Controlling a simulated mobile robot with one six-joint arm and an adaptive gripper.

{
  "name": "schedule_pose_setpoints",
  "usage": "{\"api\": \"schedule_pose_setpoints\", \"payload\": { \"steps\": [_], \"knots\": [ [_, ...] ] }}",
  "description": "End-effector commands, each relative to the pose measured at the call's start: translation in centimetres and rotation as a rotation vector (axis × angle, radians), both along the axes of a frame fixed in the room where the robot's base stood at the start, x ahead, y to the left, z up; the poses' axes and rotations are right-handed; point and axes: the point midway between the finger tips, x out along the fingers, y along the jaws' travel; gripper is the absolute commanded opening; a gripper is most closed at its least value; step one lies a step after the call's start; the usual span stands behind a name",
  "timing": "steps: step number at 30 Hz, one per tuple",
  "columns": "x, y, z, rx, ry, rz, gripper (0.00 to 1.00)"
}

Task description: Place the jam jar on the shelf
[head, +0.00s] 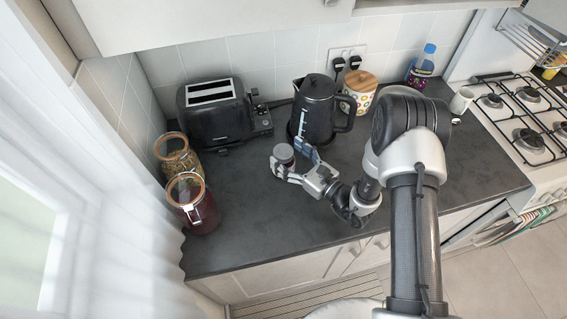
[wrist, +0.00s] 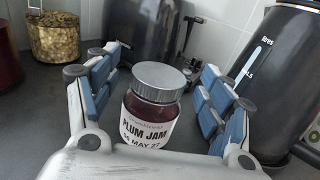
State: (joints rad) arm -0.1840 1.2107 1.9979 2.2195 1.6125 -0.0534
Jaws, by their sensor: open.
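The jam jar (wrist: 155,110) has a grey metal lid, dark red contents and a white label reading "PLUM JAM". It stands upright on the dark counter; in the head view its lid (head: 284,153) shows in front of the toaster and left of the kettle. My gripper (head: 290,165) is low over the counter around the jar. In the wrist view my gripper (wrist: 158,85) is open, with one blue-padded finger on each side of the jar and gaps to both. The jar's lower part is hidden by my gripper's body. I cannot make out a shelf for certain.
A black kettle (head: 316,110) stands close right of my gripper, and a black toaster (head: 213,110) is behind left. Two clip-top jars (head: 193,203) (head: 177,156) stand at the left. A patterned canister (head: 358,92) is behind the kettle. The front counter (head: 250,235) is clear. A cabinet (head: 210,20) hangs above.

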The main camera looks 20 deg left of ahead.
Motion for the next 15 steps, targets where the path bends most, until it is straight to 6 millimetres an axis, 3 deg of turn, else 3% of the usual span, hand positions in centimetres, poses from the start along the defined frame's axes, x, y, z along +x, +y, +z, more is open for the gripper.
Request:
{"api": "schedule_pose_setpoints", "payload": {
  "steps": [6, 12, 15],
  "knots": [
    [0.9, 1.9, 0.0, -0.001, 0.000, 0.001, 0.73],
    [1.0, 1.9, 0.0, -0.001, 0.000, 0.000, 0.73],
    [1.0, 1.9, 0.0, -0.001, 0.000, 0.000, 0.67]
  ]
}}
